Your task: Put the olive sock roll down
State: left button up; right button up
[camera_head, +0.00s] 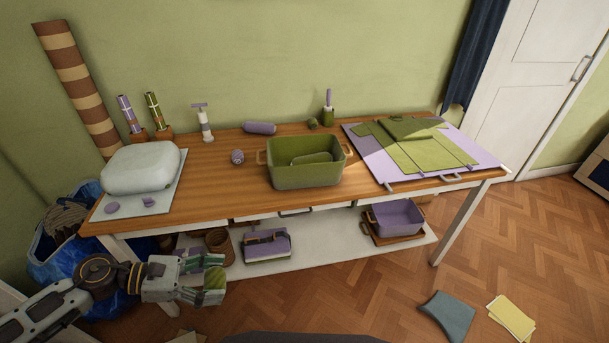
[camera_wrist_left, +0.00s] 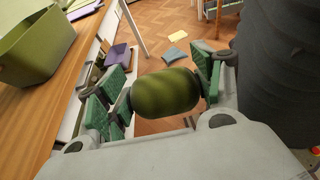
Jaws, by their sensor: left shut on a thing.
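My left gripper (camera_head: 208,279) is shut on the olive sock roll (camera_head: 215,284), held in front of the table's left part, below the tabletop level. In the left wrist view the roll (camera_wrist_left: 165,92) is a mottled olive barrel between the two green-padded fingers, touching both sides. The green bin (camera_head: 305,177) with tan handles stands on the wooden table (camera_head: 210,190), and an olive item (camera_head: 311,158) lies inside it. My right gripper is not in view.
A lilac roll (camera_head: 260,128) and a small striped lilac ball (camera_head: 238,157) are on the table. A folding board (camera_head: 485,160) with olive cloth lies at right, a pale padded block (camera_head: 142,167) at left. The tabletop left of the bin is mostly clear.

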pick_arm(q)
jog(key=shift+w+d+r+n+t, duration=0.25)
jog(key=shift+w+d, duration=0.15)
jog(key=shift+w, duration=0.15)
jog(key=shift+w+d+r+n+t, duration=0.25)
jog(key=shift+w+d, duration=0.15)
jog(key=shift+w, duration=0.15)
jog(key=w+r+n+t+y, duration=0.1)
jog(key=w+n+t+y, duration=0.1)
jog(key=w, duration=0.4)
jog(key=shift+w+d+n+t, duration=0.3)
jog(key=shift+n+t, duration=0.5)
jog(key=shift+t, duration=0.1)
jog(key=shift+w+a+n+t+y, duration=0.15)
jog(key=shift+w+n+t+y, duration=0.15)
jog(key=shift+w+y, duration=0.1)
jog(key=shift+w+a+f+n+t+y, duration=0.3)
jog(key=shift+w+a+n+t+y, duration=0.1)
jog(key=shift+w+n+y, duration=0.1)
